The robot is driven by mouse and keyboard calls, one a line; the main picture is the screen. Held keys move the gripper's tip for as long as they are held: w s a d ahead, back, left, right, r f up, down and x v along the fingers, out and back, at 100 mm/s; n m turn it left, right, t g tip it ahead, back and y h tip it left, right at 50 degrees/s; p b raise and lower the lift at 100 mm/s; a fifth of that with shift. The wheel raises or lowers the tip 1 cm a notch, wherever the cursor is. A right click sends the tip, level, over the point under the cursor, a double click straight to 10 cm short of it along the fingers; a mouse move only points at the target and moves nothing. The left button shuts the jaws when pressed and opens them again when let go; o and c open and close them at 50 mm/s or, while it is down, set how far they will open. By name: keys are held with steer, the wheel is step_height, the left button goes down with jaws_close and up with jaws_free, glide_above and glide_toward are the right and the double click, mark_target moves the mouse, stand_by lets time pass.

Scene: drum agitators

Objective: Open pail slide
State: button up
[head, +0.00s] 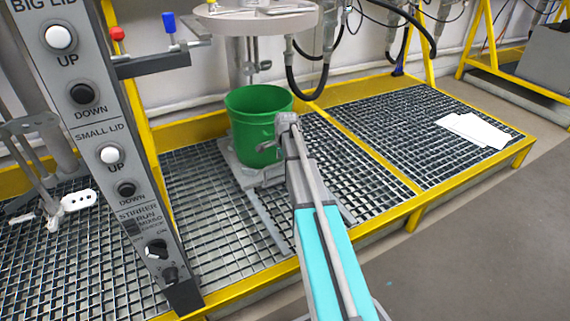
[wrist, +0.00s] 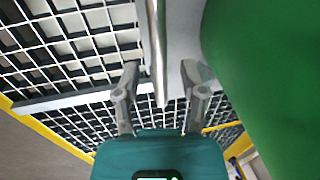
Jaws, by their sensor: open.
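A green pail (head: 255,112) stands on the pail slide (head: 236,170), a grey plate on the grated platform. My gripper (head: 274,134) is in front of the pail's right side in the head view and hides part of it. In the wrist view my gripper (wrist: 160,70) is open, its two fingers apart. A thin metal bar (wrist: 157,45) of the slide shows between the fingers, with a gap visible on each side. I cannot tell if the bar lies at the fingers' depth. The pail (wrist: 268,75) fills the right of the wrist view, close to the right finger.
A grey control panel (head: 112,130) with buttons stands at the left. A round lid (head: 255,20) hangs above the pail. A yellow frame edge (head: 440,190) borders the grating. White sheets (head: 473,131) lie on the right grating. The floor (head: 480,250) at the right is clear.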

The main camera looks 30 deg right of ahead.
steer(key=shift+w+f, duration=0.1)
steer(key=shift+f, duration=0.2)
jaws_close()
